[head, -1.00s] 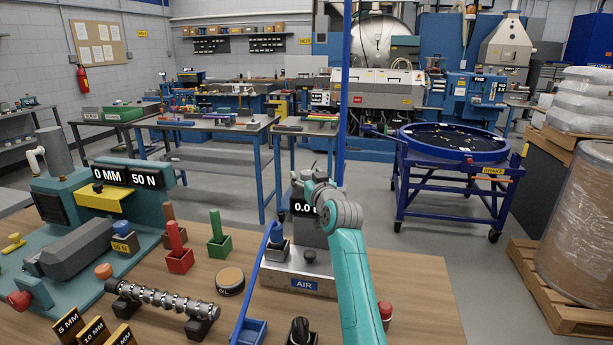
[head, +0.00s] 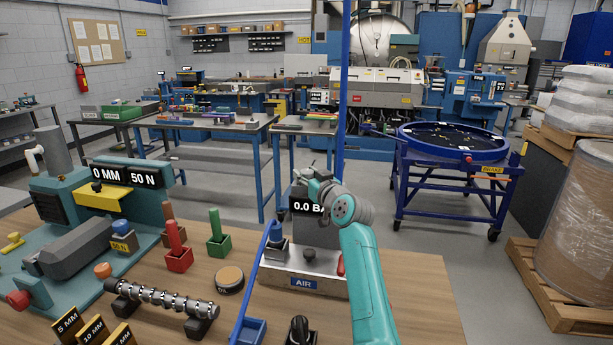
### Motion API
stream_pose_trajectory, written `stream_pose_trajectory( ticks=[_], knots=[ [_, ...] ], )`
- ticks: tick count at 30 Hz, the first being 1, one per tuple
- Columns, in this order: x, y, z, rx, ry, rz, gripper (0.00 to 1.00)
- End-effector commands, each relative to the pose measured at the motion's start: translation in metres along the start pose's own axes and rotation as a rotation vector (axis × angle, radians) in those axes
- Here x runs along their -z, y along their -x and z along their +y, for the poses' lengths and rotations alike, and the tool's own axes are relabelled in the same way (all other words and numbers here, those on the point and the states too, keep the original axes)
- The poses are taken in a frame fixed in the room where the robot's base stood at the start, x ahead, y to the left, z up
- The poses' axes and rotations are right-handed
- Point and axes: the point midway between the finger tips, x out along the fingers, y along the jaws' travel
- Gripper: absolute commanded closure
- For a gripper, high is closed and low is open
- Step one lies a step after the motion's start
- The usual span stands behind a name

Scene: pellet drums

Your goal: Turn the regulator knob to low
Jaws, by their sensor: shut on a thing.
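The air unit (head: 317,283) stands on the wooden bench, a grey metal block with a blue AIR label. A dark round knob (head: 309,255) sits on the block's top, clear of my gripper. My teal arm comes from the lower right, and my gripper (head: 309,175) is at the top of the housing. It is shut on a small part there. That part and most of the fingers are hidden, so I cannot tell whether it is the regulator knob.
A blue upright post (head: 344,110) rises close behind the arm. Red (head: 179,260) and green (head: 219,246) holders stand further left. The bench right of my arm looks clear.

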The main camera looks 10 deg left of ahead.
Motion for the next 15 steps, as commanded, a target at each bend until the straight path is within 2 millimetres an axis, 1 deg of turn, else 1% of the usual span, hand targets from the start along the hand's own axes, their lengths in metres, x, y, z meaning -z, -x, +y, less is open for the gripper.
stream_pose_trajectory(
  ticks=[6,7,8,9,10,15],
  knots=[
    [0.0,0.0,-0.0002,0.0,0.0,0.0,0.95],
    [0.0,0.0,-0.0002,0.0,0.0,0.0,0.58],
    [0.0,0.0,-0.0002,0.0,0.0,0.0,0.51],
    [0.0,0.0,-0.0002,0.0,0.0,0.0,0.41],
    [0.0,0.0,-0.0002,0.0,0.0,0.0,0.34],
    [0.0,0.0,-0.0002,0.0,0.0,0.0,0.34]
  ],
)
